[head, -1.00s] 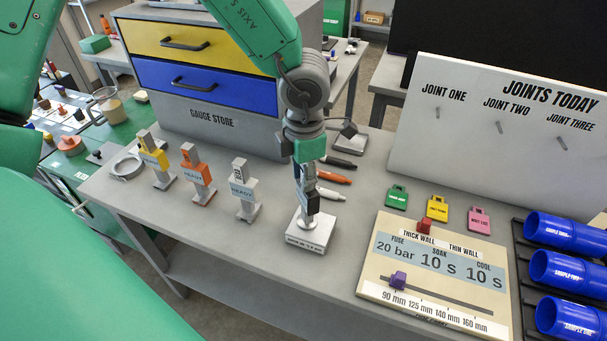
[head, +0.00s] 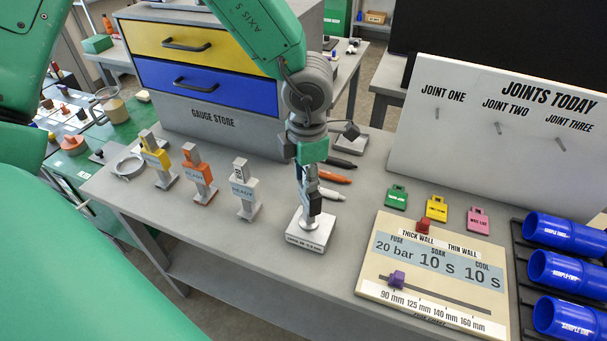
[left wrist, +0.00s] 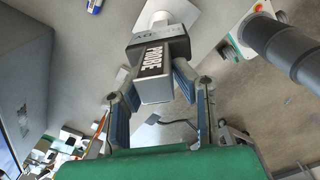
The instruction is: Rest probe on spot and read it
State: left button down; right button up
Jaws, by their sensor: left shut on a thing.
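My left gripper (head: 309,190) points down at the middle of the bench and is shut on the dark grey, block-shaped probe (head: 314,205). In the left wrist view, the probe (left wrist: 150,62) shows its PROBE label between the two fingers (left wrist: 158,97). Its pale round lower end is over a small white square plate (head: 309,240) with print along its front edge. The plate also shows in the left wrist view (left wrist: 187,14). The probe looks close to upright. I cannot tell whether its end touches the plate. No reading can be made out. My right gripper is out of view.
Three tagged gauges, yellow (head: 156,160), orange (head: 199,172) and grey (head: 244,190), stand left of the plate. Markers (head: 333,177) lie behind it. A settings panel (head: 435,270) and blue pipes (head: 565,232) are at right. The gauge store (head: 215,118) stands behind.

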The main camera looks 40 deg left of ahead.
pick_arm(q)
jog(key=shift+d+r, duration=0.15)
jog(key=shift+d, duration=0.7)
jog(key=shift+a, duration=0.85)
jog(key=shift+d+p, duration=0.3)
jog(key=shift+d, duration=0.45)
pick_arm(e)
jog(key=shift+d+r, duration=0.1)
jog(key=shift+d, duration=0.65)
pick_arm(q)
jog(key=shift+a+f, duration=0.2)
jog(key=shift+a, duration=0.4)
jog(key=shift+d+r, duration=0.1)
jog(key=shift+d, duration=0.35)
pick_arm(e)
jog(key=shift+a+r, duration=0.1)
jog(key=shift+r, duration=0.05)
pick_arm(q)
jog(key=shift+a, duration=0.35)
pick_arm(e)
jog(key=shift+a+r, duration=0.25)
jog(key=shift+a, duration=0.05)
pick_arm(q)
jog(key=shift+d+p, duration=0.2)
jog(key=shift+p, duration=0.1)
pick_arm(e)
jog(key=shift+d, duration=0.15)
